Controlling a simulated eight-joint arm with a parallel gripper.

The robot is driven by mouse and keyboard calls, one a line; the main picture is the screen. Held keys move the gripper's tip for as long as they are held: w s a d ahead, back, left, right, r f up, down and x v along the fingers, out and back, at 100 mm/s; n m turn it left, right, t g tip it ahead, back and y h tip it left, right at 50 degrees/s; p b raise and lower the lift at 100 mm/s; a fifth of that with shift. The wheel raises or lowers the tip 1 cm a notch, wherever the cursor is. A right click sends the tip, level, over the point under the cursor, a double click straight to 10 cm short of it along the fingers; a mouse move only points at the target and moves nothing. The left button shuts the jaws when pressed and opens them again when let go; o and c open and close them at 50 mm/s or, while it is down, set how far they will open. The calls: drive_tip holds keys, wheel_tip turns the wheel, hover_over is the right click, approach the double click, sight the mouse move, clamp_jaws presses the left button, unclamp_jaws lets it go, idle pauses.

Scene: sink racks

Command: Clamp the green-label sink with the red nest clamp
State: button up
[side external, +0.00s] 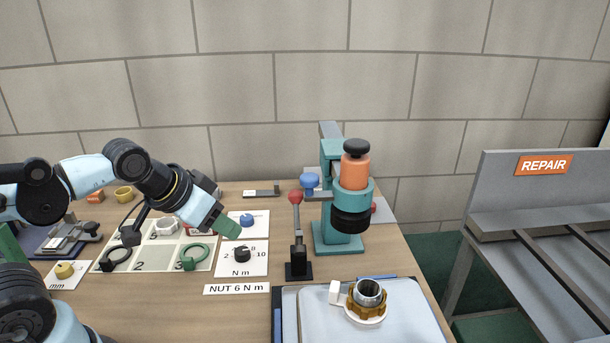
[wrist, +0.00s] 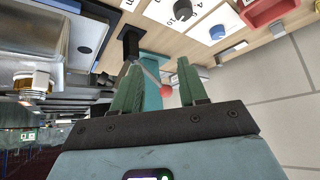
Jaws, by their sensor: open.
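A toggle clamp with a red ball knob (side external: 295,197) stands on a black base (side external: 298,262), its lever roughly upright. The red knob also shows in the wrist view (wrist: 167,91), in line with the gap between my fingers; no contact can be made out. My gripper (side external: 229,230) is open and empty, with green fingers, left of the clamp above the table. Its fingers also fill the middle of the wrist view (wrist: 158,78). I cannot make out a green-label sink in either view. A metal cylinder (side external: 369,289) in a brass-coloured ring (side external: 366,309) sits on a tray.
A teal press (side external: 333,180) with an orange cylinder (side external: 354,172) stands behind the clamp at right. The pale tray (side external: 410,318) is in front. A dial card (side external: 255,258), numbered board (side external: 142,260) and small parts crowd the left. A REPAIR rack (side external: 530,190) stands right.

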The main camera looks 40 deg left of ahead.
drive_tip(key=o, duration=0.3)
drive_tip(key=shift+w+r, duration=0.15)
wheel_tip(320, 180, up, 9)
drive_tip(key=n+g, duration=0.6)
drive_tip(key=g, duration=0.1)
hover_over(295, 191)
drive_tip(key=a, duration=0.1)
drive_tip(key=shift+h, duration=0.4)
drive_tip(key=f, duration=0.7)
drive_tip(key=d+f, duration=0.1)
drive_tip(key=f, duration=0.3)
drive_tip(key=shift+f, duration=0.25)
drive_tip(key=shift+c, duration=0.2)
drive_tip(key=shift+a, duration=0.1)
clamp_jaws()
